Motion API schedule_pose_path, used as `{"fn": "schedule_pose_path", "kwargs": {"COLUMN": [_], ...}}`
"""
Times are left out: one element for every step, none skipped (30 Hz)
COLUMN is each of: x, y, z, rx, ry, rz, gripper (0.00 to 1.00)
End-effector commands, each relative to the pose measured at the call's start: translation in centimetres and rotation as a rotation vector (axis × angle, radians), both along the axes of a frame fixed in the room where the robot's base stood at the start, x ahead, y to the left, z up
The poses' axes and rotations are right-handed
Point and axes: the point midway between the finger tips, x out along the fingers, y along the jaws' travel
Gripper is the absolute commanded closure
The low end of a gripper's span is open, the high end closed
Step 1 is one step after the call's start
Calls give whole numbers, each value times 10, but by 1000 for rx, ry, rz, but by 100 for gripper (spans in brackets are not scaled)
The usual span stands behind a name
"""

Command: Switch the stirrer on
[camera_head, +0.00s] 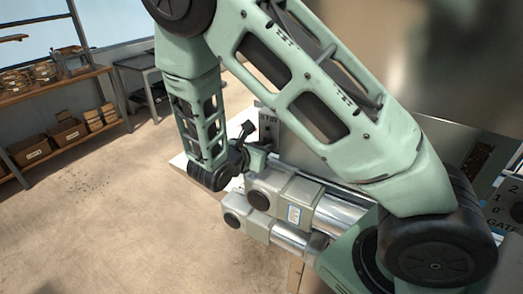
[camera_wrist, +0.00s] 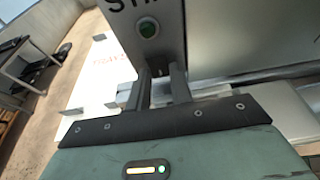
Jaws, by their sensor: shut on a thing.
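The stirrer panel, a grey upright plate with partly cut-off lettering that starts "STI", shows at the top of the wrist view (camera_wrist: 165,50) and behind my arm in the head view (camera_head: 268,122). A round green button or lamp (camera_wrist: 148,28) sits on it below the lettering. My gripper (camera_wrist: 161,78) is at the panel's lower part, just below the green round. Its two fingers are shut on a small part there, apparently the stirrer switch (camera_wrist: 158,72). The fingers hide most of this part, so its position cannot be read.
Metal cylinders with grey end blocks (camera_head: 285,190) lie close to my gripper. A panel marked "GATE" with numbers (camera_head: 503,205) stands at the right. A shelf with boxes (camera_head: 60,130) and a side table (camera_head: 140,65) are at the left. Open floor (camera_head: 110,210) lies between.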

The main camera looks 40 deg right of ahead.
Motion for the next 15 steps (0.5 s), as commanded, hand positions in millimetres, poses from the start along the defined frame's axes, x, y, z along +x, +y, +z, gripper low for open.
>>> {"fn": "schedule_pose_path", "kwargs": {"x": [0, 0, 0, 0, 0, 0, 0, 0, 0, 0, 0, 0, 0, 0, 0], "y": [1, 1, 0, 1, 1, 0, 0, 0, 0, 0, 0, 0, 0, 0, 0], "z": [-9, -9, -10, -10, -10, -9, -9, -8, -7, -7, -6, -6, -5, -5, -5], "rx": [-35, -56, -82, -100, -117, -136, -147, -155, -163, -167, -168, -169, -169, -168, -168], "ry": [-12, -19, -29, -35, -42, -49, -53, -56, -60, -61, -61, -62, -63, -62, -61], "rz": [3, 4, 2, 3, 2, 1, 1, 1, 1, 1, 1, 1, 1, 1, 1], "gripper": [100, 100, 100, 100, 100, 100, 100, 100, 100, 100, 100, 100, 100, 100, 100]}}
